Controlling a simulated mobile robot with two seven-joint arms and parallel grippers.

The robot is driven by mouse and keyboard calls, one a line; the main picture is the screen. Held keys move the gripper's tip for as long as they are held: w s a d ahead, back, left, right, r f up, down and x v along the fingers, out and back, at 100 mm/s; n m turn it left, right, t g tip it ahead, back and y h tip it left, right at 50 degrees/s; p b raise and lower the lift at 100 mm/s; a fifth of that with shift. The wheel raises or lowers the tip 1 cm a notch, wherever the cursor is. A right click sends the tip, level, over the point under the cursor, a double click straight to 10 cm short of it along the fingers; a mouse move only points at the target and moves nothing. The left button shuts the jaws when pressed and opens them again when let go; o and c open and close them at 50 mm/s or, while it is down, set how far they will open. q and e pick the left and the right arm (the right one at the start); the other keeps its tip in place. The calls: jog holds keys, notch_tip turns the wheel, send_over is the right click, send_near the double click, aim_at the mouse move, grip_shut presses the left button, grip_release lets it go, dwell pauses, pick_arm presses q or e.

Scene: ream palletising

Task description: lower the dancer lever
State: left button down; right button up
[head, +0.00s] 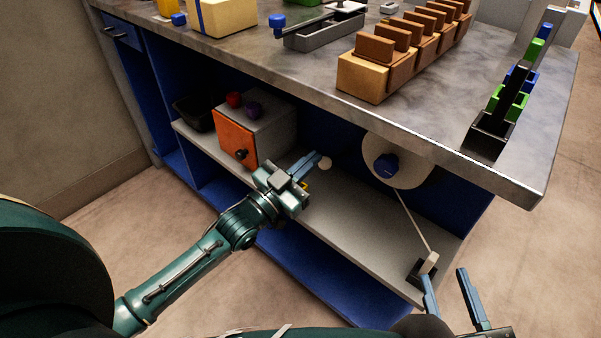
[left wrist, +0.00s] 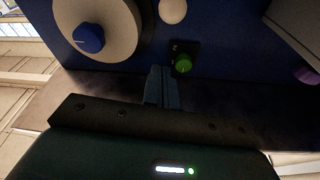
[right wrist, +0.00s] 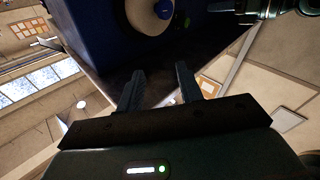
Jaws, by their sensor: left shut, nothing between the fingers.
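No part is plainly marked as the dancer lever. A cream ball-like end (head: 325,163) sits just beyond my left fingertips and also shows in the left wrist view (left wrist: 172,10). A white disc (head: 412,165) with a blue hub (head: 386,166) is on the blue back panel. A thin pale strip runs from it down to a cream piece (head: 430,261) on a black block. My left gripper (head: 320,161) is shut and empty; I cannot tell whether it touches the ball. A green knob (left wrist: 183,63) is beside its tips. My right gripper (head: 446,276) is open and empty near the shelf's right end.
On the shelf (head: 350,225) stand a grey box with an orange door (head: 235,138) and a dark bin (head: 192,112). The worktop (head: 300,75) overhangs above, with wooden blocks (head: 363,77) and a coloured rack (head: 492,130) on it. The shelf's middle is clear.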

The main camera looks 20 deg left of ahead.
aim_at(334, 160)
pick_arm(q)
jog(key=w+f+b, duration=0.2)
jog(key=w, duration=0.1)
jog(key=w+d, duration=0.1)
jog(key=shift+w+d+f+b, duration=0.1)
jog(key=shift+w+f+b, duration=0.1)
jog(key=shift+f+b, duration=0.2)
pick_arm(e)
jog(key=shift+w+a+f+m, duration=0.1)
jog(key=shift+w+a+m, duration=0.1)
jog(key=shift+a+m, duration=0.1)
pick_arm(q)
jog(key=shift+f, duration=0.1)
